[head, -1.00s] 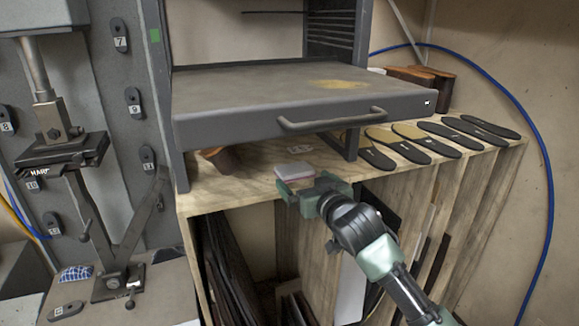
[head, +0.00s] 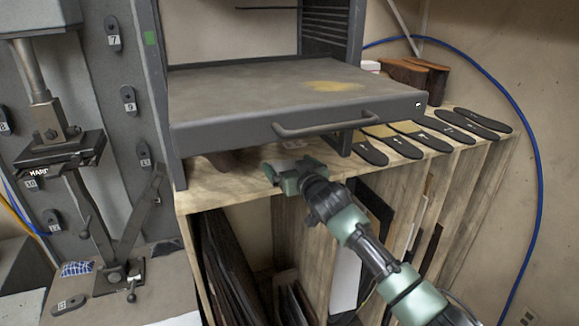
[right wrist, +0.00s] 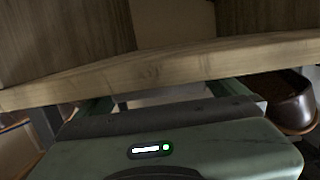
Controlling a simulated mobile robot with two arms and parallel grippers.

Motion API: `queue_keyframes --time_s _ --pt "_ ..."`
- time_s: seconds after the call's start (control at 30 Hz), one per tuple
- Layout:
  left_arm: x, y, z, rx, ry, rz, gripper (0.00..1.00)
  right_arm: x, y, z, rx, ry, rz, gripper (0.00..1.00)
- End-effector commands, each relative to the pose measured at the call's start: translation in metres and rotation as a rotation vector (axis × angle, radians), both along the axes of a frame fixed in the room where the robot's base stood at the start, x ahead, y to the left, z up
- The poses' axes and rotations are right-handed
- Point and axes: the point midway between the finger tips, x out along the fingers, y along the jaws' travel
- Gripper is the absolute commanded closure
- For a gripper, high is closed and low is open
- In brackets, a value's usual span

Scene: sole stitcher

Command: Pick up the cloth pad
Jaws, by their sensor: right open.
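My right gripper (head: 289,168) is open at the front edge of the wooden bench top, below the grey drawer tray. A small pale pad (right wrist: 165,97) shows between its two fingers in the right wrist view, partly cut off by the gripper body. In the head view the gripper hides most or all of this pad. I cannot tell whether the fingers touch it. A blue-and-white patterned pad (head: 76,268) lies on the machine base at the lower left, far from my gripper. My left gripper is not in view.
The grey tray (head: 300,90) with a bar handle (head: 330,122) overhangs the bench (head: 230,190). Several dark insoles (head: 405,145) lie to the right. A brown shoe form (head: 222,160) sits under the tray. Boards stand in the slots below.

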Motion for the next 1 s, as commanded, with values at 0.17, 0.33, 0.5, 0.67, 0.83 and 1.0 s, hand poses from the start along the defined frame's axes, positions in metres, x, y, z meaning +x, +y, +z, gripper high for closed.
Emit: queue_keyframes --time_s 0.17,0.33,0.5,0.67,0.83,1.0 --pt "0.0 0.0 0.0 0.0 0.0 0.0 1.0 0.0 0.0 0.0 0.0 0.0 0.0 0.19" --pt "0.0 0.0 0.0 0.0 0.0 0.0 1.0 0.0 0.0 0.0 0.0 0.0 0.0 0.51" --pt "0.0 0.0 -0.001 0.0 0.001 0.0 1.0 0.0 0.0 0.001 0.0 0.0 0.0 0.51" --pt "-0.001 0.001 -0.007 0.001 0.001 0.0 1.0 0.0 0.0 0.015 0.002 -0.005 0.0 0.52" --pt "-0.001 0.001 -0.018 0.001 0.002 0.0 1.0 0.0 0.0 0.049 0.002 -0.007 0.0 0.52" --pt "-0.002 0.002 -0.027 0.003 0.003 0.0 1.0 0.0 0.0 0.08 0.001 -0.004 0.0 0.52"
